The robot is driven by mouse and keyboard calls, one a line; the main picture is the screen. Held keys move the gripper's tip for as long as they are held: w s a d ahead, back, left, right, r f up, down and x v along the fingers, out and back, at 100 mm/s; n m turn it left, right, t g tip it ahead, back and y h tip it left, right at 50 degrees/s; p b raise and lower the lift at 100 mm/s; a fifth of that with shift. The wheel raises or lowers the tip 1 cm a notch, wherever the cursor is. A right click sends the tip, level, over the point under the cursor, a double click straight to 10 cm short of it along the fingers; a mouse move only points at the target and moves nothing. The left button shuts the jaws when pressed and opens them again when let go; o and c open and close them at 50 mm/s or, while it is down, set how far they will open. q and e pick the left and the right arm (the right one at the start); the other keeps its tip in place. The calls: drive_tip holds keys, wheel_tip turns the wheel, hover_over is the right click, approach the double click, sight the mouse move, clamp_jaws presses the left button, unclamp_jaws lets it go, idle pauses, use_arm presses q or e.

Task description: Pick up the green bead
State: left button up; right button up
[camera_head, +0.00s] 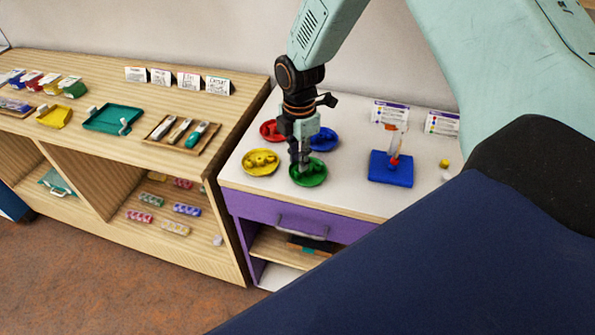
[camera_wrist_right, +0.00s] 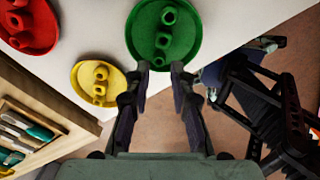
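Green beads lie in a round green dish (camera_head: 313,180) on the white tabletop. The right wrist view shows the green dish (camera_wrist_right: 187,50) and the green beads in it, one of them (camera_wrist_right: 162,40) near its middle. My right gripper (camera_head: 299,163) points down at the green dish and hides part of it in the head view. I cannot tell how high the tips are above the dish.
Yellow (camera_head: 260,162), red (camera_head: 270,130) and blue (camera_head: 324,140) dishes with beads crowd around the green one. A blue board (camera_head: 390,175) with an upright peg stands to the right, with cards (camera_head: 390,113) behind. A wooden shelf unit (camera_head: 222,140) stands left.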

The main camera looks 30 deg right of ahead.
sight(299, 173)
wheel_tip(299, 173, down, 4)
drive_tip(key=shift+a+r, duration=0.1)
drive_tip(key=shift+r, duration=0.05)
drive_tip(key=shift+o, duration=0.2)
drive_tip(key=shift+s, duration=0.3)
drive_tip(key=shift+w+f, duration=0.15)
drive_tip(key=shift+f, duration=0.15)
drive_tip(key=shift+c, duration=0.5)
drive_tip(key=shift+r, duration=0.1)
drive_tip(key=shift+c, duration=0.2)
